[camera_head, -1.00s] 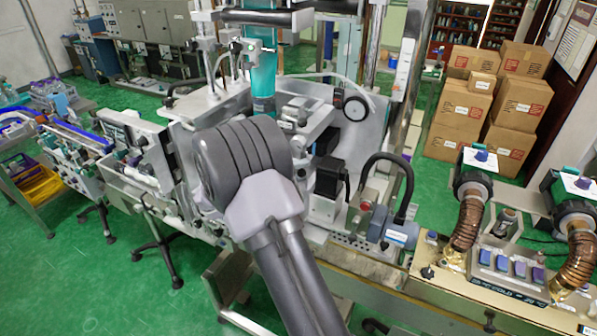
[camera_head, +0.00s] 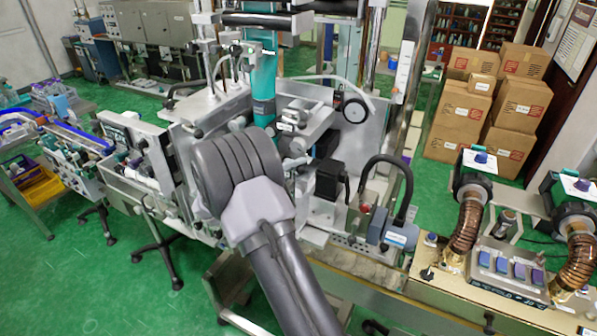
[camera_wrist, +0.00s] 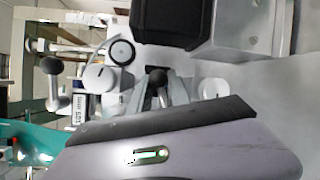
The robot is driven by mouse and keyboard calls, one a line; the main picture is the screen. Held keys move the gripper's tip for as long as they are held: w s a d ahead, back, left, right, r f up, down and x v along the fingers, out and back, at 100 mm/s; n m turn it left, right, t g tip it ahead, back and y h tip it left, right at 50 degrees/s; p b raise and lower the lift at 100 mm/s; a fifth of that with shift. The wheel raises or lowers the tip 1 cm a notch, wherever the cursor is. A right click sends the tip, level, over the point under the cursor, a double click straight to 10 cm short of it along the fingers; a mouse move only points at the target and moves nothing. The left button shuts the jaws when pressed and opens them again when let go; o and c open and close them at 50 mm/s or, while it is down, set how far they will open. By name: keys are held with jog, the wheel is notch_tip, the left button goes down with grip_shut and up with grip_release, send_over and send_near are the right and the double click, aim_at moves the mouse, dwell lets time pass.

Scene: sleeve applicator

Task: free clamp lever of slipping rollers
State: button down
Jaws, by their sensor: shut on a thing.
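My gripper (camera_wrist: 160,92) shows in the wrist view with its short grey fingers shut around a dark ball knob (camera_wrist: 158,78), which appears to be the end of the clamp lever. The lever's shaft is mostly hidden by the fingers and my gripper body. A second grey ball-ended lever (camera_wrist: 52,90) stands apart at the left of the wrist view. In the head view my own wrist covers the gripper and the held knob. The teal sleeve film (camera_head: 263,85) runs down to the roller area of the machine, just behind my arm.
A black-rimmed wheel (camera_head: 355,108) is mounted on the machine plate; it also shows in the wrist view (camera_wrist: 121,52). A black block (camera_head: 329,178) and a grey motor (camera_head: 392,232) stand right of my arm. Cardboard boxes (camera_head: 520,110) are stacked at the back right.

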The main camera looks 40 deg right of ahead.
jog(key=n, duration=0.1)
jog(key=r+n+h, duration=0.1)
jog(key=n, duration=0.1)
jog(key=shift+w+a+h, duration=0.1)
jog(key=shift+w+h, duration=0.2)
jog(key=n, duration=0.2)
jog(key=n+h, duration=0.1)
jog(key=shift+w+a+r+t, duration=0.15)
jog(key=shift+w+r+t, duration=0.15)
jog(key=shift+r, duration=0.05)
jog(key=n, duration=0.2)
jog(key=w+n+t+h, duration=0.1)
jog(key=n, duration=0.1)
jog(key=shift+a+r+b, duration=0.2)
jog(key=shift+b, duration=0.15)
jog(key=shift+w+a+r+n+t+h+b, duration=0.15)
jog(key=shift+n+t+b, duration=0.25)
jog(key=shift+n, duration=0.55)
jog(key=shift+w+f+n+t+h+b, duration=0.1)
jog(key=shift+w+n+t+h+b, duration=0.15)
jog(key=shift+n+t, duration=0.5)
jog(key=shift+w+a+r+n+t+h+b, duration=0.15)
jog(key=shift+n+t+b, duration=0.2)
jog(key=shift+n, duration=0.75)
jog(key=c, duration=1.5)
grip_release()
jog(key=shift+w, duration=0.1)
